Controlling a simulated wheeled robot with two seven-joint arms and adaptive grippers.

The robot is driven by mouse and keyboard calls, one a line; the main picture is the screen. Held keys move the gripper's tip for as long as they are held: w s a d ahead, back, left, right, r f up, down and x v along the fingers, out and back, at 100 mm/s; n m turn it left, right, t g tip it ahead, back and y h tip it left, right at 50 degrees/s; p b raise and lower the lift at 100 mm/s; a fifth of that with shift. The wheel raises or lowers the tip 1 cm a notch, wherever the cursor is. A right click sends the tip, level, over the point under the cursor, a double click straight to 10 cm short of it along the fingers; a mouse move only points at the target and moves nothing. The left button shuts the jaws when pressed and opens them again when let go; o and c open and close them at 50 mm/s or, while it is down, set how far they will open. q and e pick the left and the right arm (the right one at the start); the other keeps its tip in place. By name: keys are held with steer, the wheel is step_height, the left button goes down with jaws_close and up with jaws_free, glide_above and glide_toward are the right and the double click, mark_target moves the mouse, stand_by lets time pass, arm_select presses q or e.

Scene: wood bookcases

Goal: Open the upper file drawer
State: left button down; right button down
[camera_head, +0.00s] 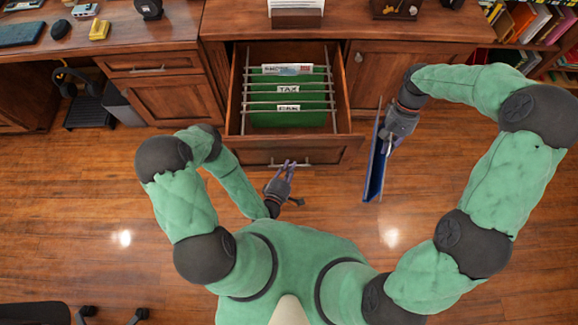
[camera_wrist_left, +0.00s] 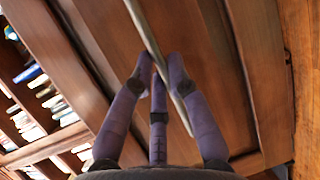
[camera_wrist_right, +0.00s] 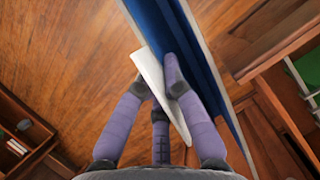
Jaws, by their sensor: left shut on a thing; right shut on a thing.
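The wooden file drawer (camera_head: 345,100) stands pulled out from the cabinet in the head view. Green hanging folders (camera_head: 290,118) with white labels, one reading TAX, hang inside. My left gripper (camera_head: 287,165) is at the drawer's front. In the left wrist view its purple fingers (camera_wrist_left: 160,65) are closed at the metal bar handle (camera_wrist_left: 148,30). My right gripper (camera_head: 385,136) is to the right of the drawer, shut on a thin blue folder (camera_head: 375,175). In the right wrist view, the fingers (camera_wrist_right: 168,70) pinch the folder's white part (camera_wrist_right: 155,80); its blue side is beside them.
A closed cabinet door (camera_head: 400,65) is right of the drawer. A closed small drawer (camera_head: 150,65) and door (camera_head: 175,100) are at the left. Bookshelves (camera_head: 530,30) are at the upper right.

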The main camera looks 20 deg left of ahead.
arm_select(q)
steer(key=shift+f, duration=0.1)
steer(key=c, duration=1.2)
jaws_free()
steer(key=shift+a, duration=0.1)
